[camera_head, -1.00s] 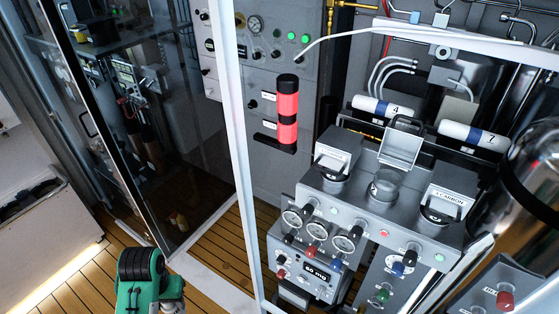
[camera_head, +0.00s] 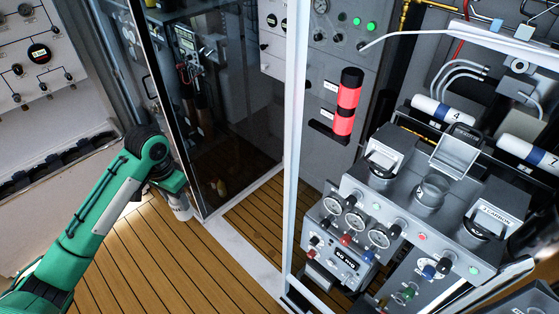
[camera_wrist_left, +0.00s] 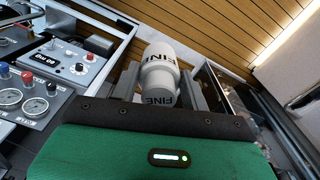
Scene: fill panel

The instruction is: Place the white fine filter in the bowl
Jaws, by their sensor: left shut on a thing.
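The white fine filter (camera_wrist_left: 160,72) shows in the left wrist view, a white round body with dark "FINE" lettering. My left gripper (camera_wrist_left: 158,88) is shut on it, with grey fingers on both sides. In the head view the filter (camera_head: 180,208) is a small pale shape below my green left wrist. The gripper is over the floor side, well left of the panel. My right gripper is not in view.
A white door frame post (camera_head: 295,150) and a dark glass door (camera_head: 215,120) stand between my left arm and the panel unit. A red lamp column (camera_head: 347,100) is behind the unit. Two white-blue cylinders (camera_head: 443,111) lie at the back right. Wooden floor (camera_head: 185,260) is clear.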

